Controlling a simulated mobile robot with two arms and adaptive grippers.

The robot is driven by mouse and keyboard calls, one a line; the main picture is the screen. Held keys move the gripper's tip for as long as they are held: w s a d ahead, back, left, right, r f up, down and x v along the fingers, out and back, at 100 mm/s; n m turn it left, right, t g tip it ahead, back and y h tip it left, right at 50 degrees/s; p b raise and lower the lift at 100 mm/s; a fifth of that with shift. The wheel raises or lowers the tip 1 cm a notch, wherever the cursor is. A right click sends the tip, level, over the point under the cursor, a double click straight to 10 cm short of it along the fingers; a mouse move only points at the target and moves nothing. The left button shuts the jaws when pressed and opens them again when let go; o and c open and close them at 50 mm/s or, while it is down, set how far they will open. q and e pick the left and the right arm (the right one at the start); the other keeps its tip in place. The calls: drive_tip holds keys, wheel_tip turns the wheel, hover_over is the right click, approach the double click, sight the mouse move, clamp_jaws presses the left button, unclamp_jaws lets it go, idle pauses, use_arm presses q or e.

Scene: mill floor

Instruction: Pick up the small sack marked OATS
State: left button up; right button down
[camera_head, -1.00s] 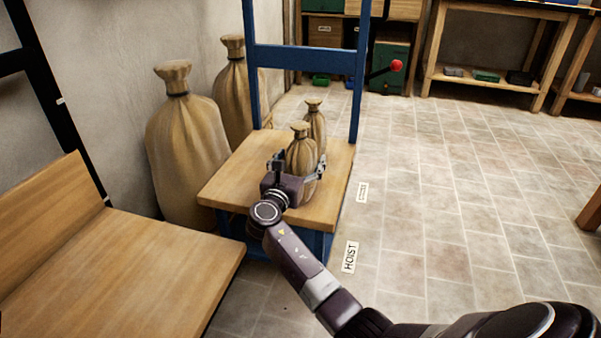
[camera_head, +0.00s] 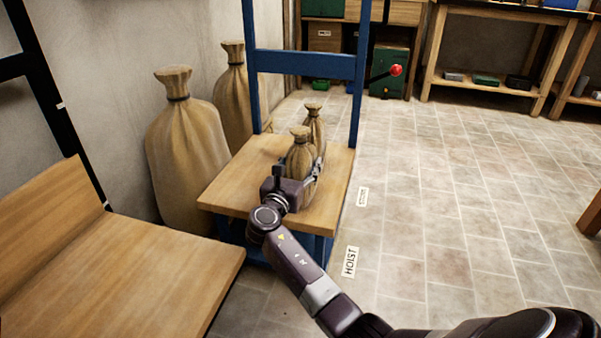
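Two small tan sacks with tied necks stand upright on the wooden platform (camera_head: 235,190) of a blue frame. The front small sack (camera_head: 300,160) is partly hidden by my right gripper (camera_head: 299,171). The rear small sack (camera_head: 316,125) stands just behind it and to the right. I cannot read a marking on either sack, so I cannot tell which is OATS. My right gripper has its fingers on both sides of the front sack and looks shut on it. The sack's base appears at platform level. My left gripper is not in view.
Two large sacks, one nearer (camera_head: 187,140) and one farther (camera_head: 233,95), stand by the wall left of the platform. A wooden bench (camera_head: 130,270) is at front left. A red-knobbed lever (camera_head: 396,70) sticks out right of the blue frame (camera_head: 300,61). The tiled floor to the right is clear.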

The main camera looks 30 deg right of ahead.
drive_tip(key=shift+r, duration=0.35)
